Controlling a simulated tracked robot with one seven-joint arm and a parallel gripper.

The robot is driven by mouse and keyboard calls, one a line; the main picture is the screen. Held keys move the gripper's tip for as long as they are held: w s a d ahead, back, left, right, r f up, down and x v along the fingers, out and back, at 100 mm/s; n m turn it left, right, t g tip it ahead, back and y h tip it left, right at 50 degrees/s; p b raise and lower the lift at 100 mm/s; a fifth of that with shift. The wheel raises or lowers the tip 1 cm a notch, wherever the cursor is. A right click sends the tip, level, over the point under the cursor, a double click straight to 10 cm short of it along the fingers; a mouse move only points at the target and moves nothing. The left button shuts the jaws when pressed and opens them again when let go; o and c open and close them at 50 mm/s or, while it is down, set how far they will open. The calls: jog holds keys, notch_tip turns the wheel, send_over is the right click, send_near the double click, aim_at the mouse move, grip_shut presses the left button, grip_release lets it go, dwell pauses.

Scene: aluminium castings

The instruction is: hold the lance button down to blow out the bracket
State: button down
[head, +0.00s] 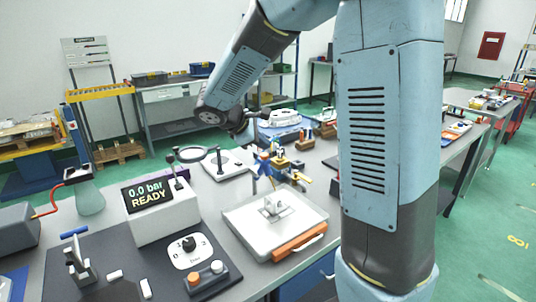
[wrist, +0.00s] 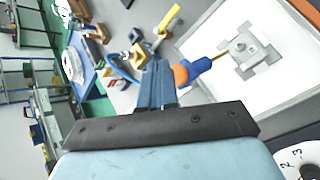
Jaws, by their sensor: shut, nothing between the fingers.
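The bracket (wrist: 254,48), a small grey casting, lies in the white tray (head: 240,217); it also shows in the head view (head: 273,207). The air lance (wrist: 201,65) has a blue body, an orange part and a thin brass nozzle pointing at the bracket. In the head view a blue piece (head: 262,165) behind the tray looks like the lance. My gripper (wrist: 157,68) is shut and empty, its fingertips close beside the lance's orange part. I cannot tell whether they touch. The button is not clearly distinguishable. In the head view my fingers cannot be made out.
A display box (head: 149,195) left of the tray reads 0.0 bar, READY. Yellow and brass fittings (head: 298,170) stand behind the tray. A grey joystick plate (head: 228,163) is nearby.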

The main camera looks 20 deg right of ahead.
aim_at(263, 156)
jog(key=shift+r, duration=2.5)
jog(key=shift+s+d+r, duration=0.1)
jog(key=shift+s, duration=0.15)
jog(key=s+d+r+m+t+y, duration=0.1)
jog(key=s+m+y, duration=0.7)
jog(key=s, duration=1.9)
jog(key=shift+d+r+m+t, duration=0.4)
jog(key=shift+d+r+m, duration=0.15)
jog(key=shift+m, duration=2.35)
